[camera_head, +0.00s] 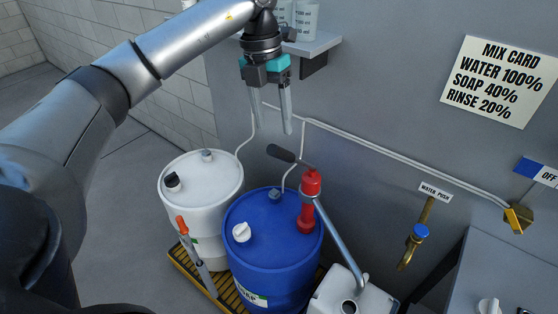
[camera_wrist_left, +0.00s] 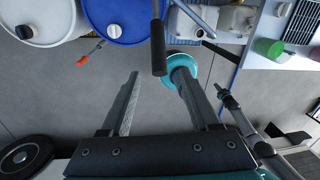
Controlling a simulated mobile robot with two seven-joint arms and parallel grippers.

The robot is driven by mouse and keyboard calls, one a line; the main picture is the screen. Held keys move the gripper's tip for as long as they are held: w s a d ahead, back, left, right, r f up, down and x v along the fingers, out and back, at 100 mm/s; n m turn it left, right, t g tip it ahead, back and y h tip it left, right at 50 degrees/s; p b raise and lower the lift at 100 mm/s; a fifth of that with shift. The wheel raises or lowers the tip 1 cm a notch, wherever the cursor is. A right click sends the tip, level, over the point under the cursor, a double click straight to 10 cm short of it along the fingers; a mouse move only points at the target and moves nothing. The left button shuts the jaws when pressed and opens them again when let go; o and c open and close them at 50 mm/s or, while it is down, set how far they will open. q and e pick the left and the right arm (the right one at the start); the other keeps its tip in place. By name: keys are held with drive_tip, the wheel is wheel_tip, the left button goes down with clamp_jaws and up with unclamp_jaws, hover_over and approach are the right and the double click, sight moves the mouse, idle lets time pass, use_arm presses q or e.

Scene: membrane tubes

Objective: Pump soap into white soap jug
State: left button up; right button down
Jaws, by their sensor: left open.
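A blue drum (camera_head: 262,268) labelled soap carries a red hand pump (camera_head: 308,203). The pump's black handle (camera_head: 281,153) sticks out to the left. In the left wrist view the handle (camera_wrist_left: 158,50) shows between and beyond the fingers. I cannot tell its exact depth.
A white drum (camera_head: 203,185) stands left of the blue one on a yellow-edged pallet (camera_head: 187,272). An orange-handled tool (camera_head: 190,243) leans in front. A brass tap (camera_head: 413,245) and pipe are on the wall at right. A shelf (camera_head: 312,44) with beakers is behind the gripper.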

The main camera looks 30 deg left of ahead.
sight(296, 160)
use_arm(q)
wheel_tip(296, 160, down, 12)
drive_tip(key=d+p, duration=0.1)
drive_tip(key=shift+d+r, duration=0.2)
drive_tip(key=shift+r, duration=0.05)
drive_tip(key=shift+c, duration=0.2)
clamp_jaws()
idle(1.2)
